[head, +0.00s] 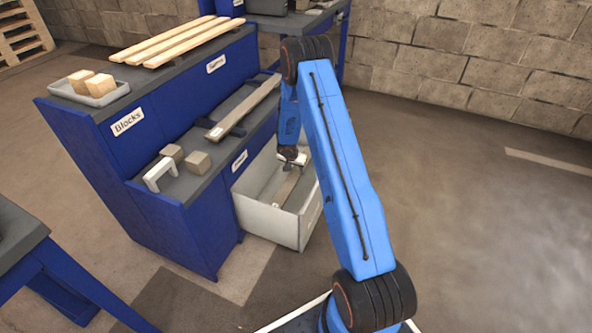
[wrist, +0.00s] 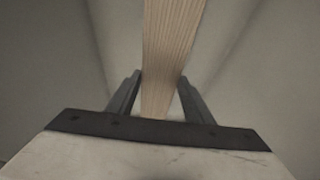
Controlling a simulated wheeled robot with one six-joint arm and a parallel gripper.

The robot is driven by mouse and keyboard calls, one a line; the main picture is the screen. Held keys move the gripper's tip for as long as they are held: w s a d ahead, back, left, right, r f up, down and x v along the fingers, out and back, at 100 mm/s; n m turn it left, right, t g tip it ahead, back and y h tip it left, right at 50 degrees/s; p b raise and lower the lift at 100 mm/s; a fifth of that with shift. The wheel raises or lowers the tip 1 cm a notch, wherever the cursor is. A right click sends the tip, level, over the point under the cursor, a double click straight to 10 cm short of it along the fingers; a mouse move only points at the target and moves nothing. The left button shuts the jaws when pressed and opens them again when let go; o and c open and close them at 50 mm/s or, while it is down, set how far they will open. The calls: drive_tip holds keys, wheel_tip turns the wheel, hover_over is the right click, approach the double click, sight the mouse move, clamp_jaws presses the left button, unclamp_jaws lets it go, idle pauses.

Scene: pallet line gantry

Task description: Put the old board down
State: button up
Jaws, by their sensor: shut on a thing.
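The old board (head: 287,187), a narrow brown plank, is inside the pale grey bin (head: 271,222) in the head view. My gripper (head: 290,168) reaches down into that bin and is shut on the board. In the wrist view the board (wrist: 171,32) runs between the two dark fingers of my gripper (wrist: 160,77) and away up the picture, with the bin's pale walls on both sides. My arm hides part of the bin's right side. I cannot tell whether the board touches the bin floor.
A blue bench (head: 160,222) stands left of the bin. Its lower shelf carries a greyish board (head: 244,108), worn blocks (head: 198,162) and a white bracket (head: 158,174). Several light boards (head: 178,42) and a tray (head: 104,97) of blocks lie on top. The floor at right is clear.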

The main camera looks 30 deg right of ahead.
drive_tip(key=shift+f, duration=0.55)
drive_tip(key=o, duration=1.3)
